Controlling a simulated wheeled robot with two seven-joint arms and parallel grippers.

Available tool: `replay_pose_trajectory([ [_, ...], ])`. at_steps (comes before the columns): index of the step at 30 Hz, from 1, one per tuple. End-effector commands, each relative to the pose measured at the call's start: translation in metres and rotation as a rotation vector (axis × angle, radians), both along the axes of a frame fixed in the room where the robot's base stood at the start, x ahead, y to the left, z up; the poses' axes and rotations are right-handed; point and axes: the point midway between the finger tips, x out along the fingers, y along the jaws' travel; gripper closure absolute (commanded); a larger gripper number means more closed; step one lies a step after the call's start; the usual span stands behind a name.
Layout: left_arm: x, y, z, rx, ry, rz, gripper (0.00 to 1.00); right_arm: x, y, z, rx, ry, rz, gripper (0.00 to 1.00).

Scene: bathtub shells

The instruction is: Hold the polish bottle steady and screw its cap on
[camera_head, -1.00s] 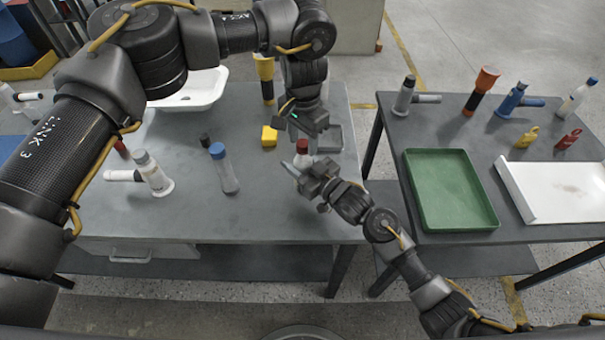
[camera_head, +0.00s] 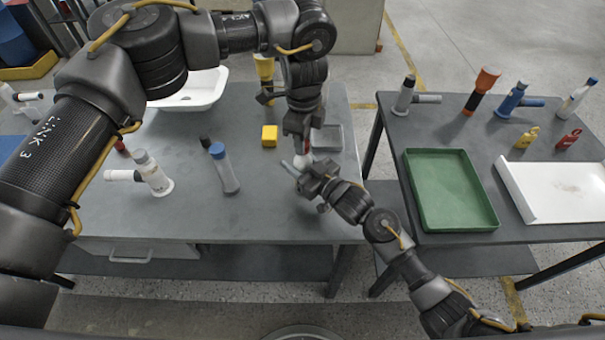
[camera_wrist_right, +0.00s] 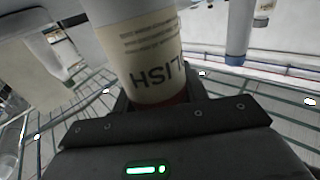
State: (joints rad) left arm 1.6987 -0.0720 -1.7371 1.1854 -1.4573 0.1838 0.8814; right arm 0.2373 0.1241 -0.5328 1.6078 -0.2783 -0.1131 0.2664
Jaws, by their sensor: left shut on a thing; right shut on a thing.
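The polish bottle shows in the right wrist view (camera_wrist_right: 140,50), with a pale body and dark lettering. My right gripper (camera_head: 306,180) is shut on it and holds it at the right part of the grey table. In the head view only a small pale part of the bottle (camera_head: 301,160) shows between my two grippers. My left gripper (camera_head: 302,145) points down right over the bottle's top, shut on the cap. The cap is hidden by the left gripper, so I cannot tell how it sits on the bottle.
A yellow block (camera_head: 269,135), a blue-capped bottle (camera_head: 225,170) and a grey bottle with a white side piece (camera_head: 151,173) stand on the table (camera_head: 260,210). A green tray (camera_head: 450,190) is on the right table.

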Motion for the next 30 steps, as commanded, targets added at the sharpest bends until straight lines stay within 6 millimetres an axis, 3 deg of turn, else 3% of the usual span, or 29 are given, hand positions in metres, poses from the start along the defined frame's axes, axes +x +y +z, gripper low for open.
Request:
replay_pose_trajectory([
  [21, 0.0006, 0.0007, -0.0007, 0.002, -0.001, -1.874, 1.0, -0.0005, 0.0002, -0.0003, -0.001, -0.001, 0.001, 1.0],
  [25, 0.0009, 0.0007, -0.0007, 0.003, -0.002, -2.109, 1.0, -0.0005, 0.0004, -0.0003, -0.001, -0.001, 0.002, 1.0],
  [29, 0.0008, 0.0004, -0.0009, 0.001, -0.002, -2.108, 1.0, -0.0006, 0.0004, -0.0003, -0.001, -0.001, 0.002, 1.0],
  [30, 0.0008, 0.0004, -0.0009, 0.001, -0.002, -2.108, 0.72, -0.0006, 0.0005, -0.0003, -0.001, -0.001, 0.002, 1.0],
])
